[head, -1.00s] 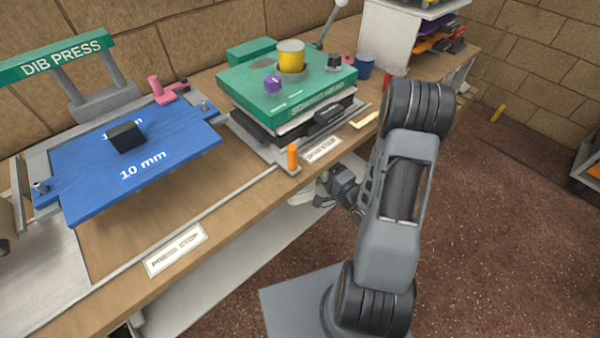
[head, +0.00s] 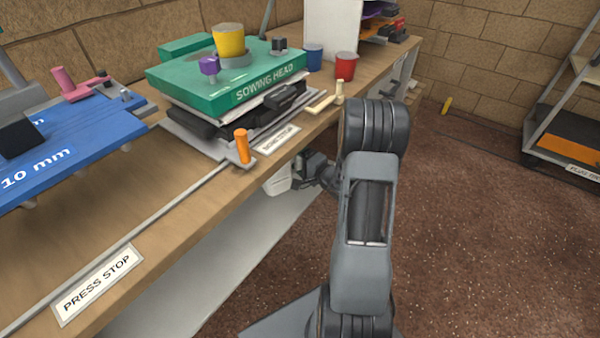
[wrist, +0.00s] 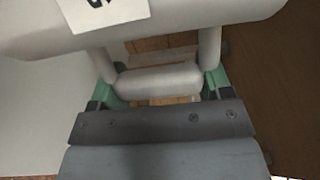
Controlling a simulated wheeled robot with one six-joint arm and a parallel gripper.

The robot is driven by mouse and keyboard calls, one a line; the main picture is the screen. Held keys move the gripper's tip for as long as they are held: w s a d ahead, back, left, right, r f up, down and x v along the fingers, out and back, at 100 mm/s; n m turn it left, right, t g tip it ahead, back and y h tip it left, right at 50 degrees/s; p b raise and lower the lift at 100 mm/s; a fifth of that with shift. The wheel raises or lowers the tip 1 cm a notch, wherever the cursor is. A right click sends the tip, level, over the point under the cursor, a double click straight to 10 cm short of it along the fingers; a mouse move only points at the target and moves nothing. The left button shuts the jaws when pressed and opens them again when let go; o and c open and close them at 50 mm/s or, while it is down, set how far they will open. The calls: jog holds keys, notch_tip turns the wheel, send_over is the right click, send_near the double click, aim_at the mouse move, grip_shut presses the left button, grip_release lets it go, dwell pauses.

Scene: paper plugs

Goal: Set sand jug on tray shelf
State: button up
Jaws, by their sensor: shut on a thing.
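My gripper (head: 312,170) is beside the front edge of the bench, below its top. In the wrist view its green fingers (wrist: 160,90) are shut on the handle (wrist: 155,80) of a pale grey-white jug (wrist: 215,17) with a white label (wrist: 105,12). In the head view a small pale part of the jug (head: 279,180) shows left of my gripper; my gripper and arm hide some of it. The jug's contents are not visible. I cannot tell for certain which shelf is the tray shelf; a rack (head: 535,128) with shelves stands at the right edge.
The wooden bench (head: 165,205) runs along the left, carrying the green sowing head (head: 215,85), an orange peg (head: 242,146), a blue cup (head: 314,57) and a red cup (head: 345,67). A white box (head: 333,30) stands behind.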

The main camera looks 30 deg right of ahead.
jog(key=shift+w+d+f+b, duration=0.25)
jog(key=shift+w+d+f, duration=0.15)
jog(key=shift+f, duration=0.25)
jog(key=shift+w+d+f+b, duration=0.25)
jog(key=shift+w+d+f, duration=0.1)
jog(key=shift+f, duration=0.3)
jog(key=shift+w+d+f+b, duration=0.1)
jog(key=shift+f+b, duration=0.3)
jog(key=shift+f, duration=0.5)
jog(key=shift+w+d+f+b, duration=0.1)
jog(key=shift+f+b, duration=0.3)
jog(key=shift+f, duration=0.45)
jog(key=shift+a+f, duration=0.1)
jog(key=o, duration=0.9)
